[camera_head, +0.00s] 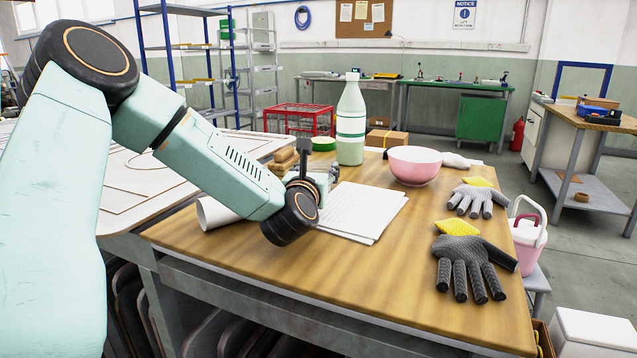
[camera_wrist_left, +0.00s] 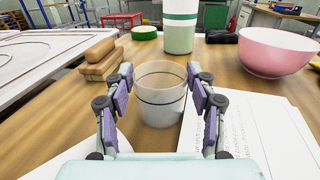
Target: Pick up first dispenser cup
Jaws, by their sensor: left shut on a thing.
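The dispenser cup (camera_wrist_left: 160,100) is a translucent whitish cup with a dark ring around it. It is upright between the two fingers of my left gripper (camera_wrist_left: 160,78) in the left wrist view, with purple pads at its sides. The gripper is shut on it. I cannot tell whether its base touches the table. In the head view my left gripper (camera_head: 318,178) is over the table's far left part, beside the papers, and the cup is mostly hidden there. My right gripper is not in view.
A white-green bottle (camera_head: 351,130) and a pink bowl (camera_head: 414,166) stand beyond the gripper on the wooden table (camera_head: 390,270). Paper sheets (camera_head: 365,210) lie close by. A wooden brush-like block (camera_wrist_left: 101,60) is to the left. Gloves (camera_head: 468,262) lie at the right.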

